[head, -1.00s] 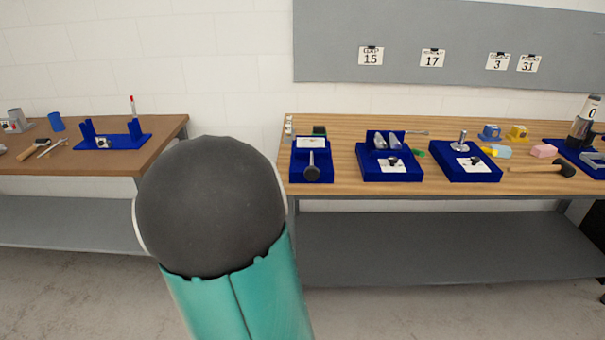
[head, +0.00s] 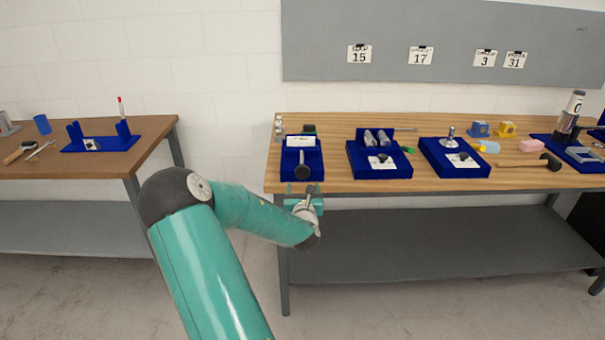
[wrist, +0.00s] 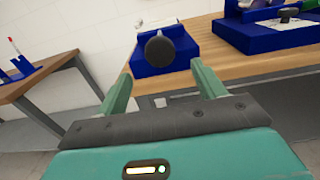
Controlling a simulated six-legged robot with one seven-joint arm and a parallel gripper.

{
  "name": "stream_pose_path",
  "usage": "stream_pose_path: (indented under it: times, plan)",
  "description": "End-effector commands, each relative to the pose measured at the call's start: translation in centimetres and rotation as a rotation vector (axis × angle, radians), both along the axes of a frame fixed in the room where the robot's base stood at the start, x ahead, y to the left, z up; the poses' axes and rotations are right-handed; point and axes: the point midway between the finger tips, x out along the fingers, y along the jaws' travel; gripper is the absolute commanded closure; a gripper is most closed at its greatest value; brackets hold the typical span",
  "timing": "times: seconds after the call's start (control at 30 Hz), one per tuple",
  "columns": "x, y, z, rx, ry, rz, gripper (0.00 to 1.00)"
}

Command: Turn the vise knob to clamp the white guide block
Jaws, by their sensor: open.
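A blue vise fixture (head: 313,160) sits at the left front end of the right-hand table. Its dark round knob (head: 302,172) is on a rod facing me, and a white block (head: 300,141) lies behind it. In the wrist view the knob (wrist: 160,49) is at top centre, with the blue fixture (wrist: 183,50) around and behind it and the white block (wrist: 157,22) mostly hidden. My gripper (head: 302,190) is at the table's front edge, just below the knob in the head view. In the wrist view its fingers (wrist: 161,76) are apart and empty, short of the knob.
The wooden table edge (head: 400,187) runs below the fixture. Two more blue fixtures (head: 353,170) (head: 430,165) stand to the right, with a mallet (head: 530,160) beyond. A brown table (head: 100,165) stands left, across a gap.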

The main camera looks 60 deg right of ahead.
Motion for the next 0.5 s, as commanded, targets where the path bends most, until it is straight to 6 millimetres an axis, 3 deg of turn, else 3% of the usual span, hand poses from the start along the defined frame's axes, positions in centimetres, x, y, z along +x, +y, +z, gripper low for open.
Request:
stream_pose_path:
  times: [0.3,0.5]
  plan:
    - [2.8,-5.7,0.0,0.000,-0.002,-0.001,0.31]
    - [4.0,-7.9,0.0,0.001,-0.002,-0.001,0.31]
